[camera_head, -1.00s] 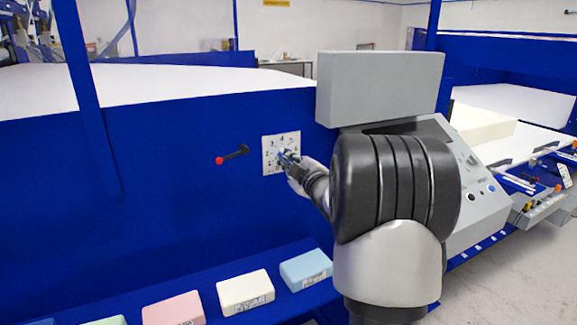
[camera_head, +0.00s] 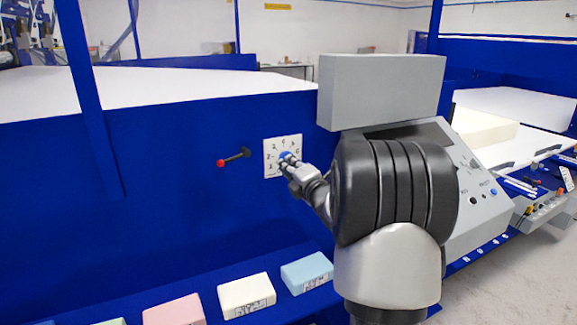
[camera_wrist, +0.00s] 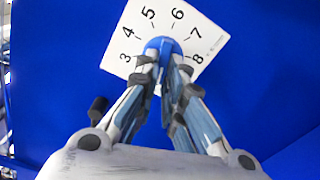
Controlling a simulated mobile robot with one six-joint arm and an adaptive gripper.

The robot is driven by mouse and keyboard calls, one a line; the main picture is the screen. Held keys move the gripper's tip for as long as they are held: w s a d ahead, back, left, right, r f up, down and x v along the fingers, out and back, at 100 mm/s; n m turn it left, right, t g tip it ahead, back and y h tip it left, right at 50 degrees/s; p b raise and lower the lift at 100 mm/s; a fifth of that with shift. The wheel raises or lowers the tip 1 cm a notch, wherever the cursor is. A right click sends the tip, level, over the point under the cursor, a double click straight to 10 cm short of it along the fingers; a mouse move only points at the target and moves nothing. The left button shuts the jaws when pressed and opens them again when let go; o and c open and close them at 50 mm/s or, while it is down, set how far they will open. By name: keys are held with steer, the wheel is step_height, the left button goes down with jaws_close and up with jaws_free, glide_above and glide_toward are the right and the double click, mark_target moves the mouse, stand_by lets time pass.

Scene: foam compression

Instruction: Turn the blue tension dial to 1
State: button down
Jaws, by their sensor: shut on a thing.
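The blue tension dial (camera_head: 285,156) sits on a white square plate (camera_head: 270,143) with numbers around it, on the blue machine wall. My gripper (camera_head: 290,164) reaches it from the lower right and is shut on the dial. In the wrist view the dial (camera_wrist: 163,46) shows between the fingertips of my gripper (camera_wrist: 163,66). The plate (camera_wrist: 125,45) appears tilted there, with 3 to 8 readable around the upper side. The lower part of the plate and the dial's pointer are hidden by the fingers, so its setting cannot be read.
A black lever with a red knob (camera_head: 221,163) sticks out left of the plate. Colored foam blocks lie on a ledge below, including a cream one (camera_head: 246,295) and a light blue one (camera_head: 307,272). A grey control console (camera_head: 465,205) stands at the right.

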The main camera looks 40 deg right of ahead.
steer(key=shift+f+n, duration=0.1)
steer(key=shift+n, duration=1)
steer(key=c, duration=1.7)
jaws_free()
steer(key=v, duration=1.2)
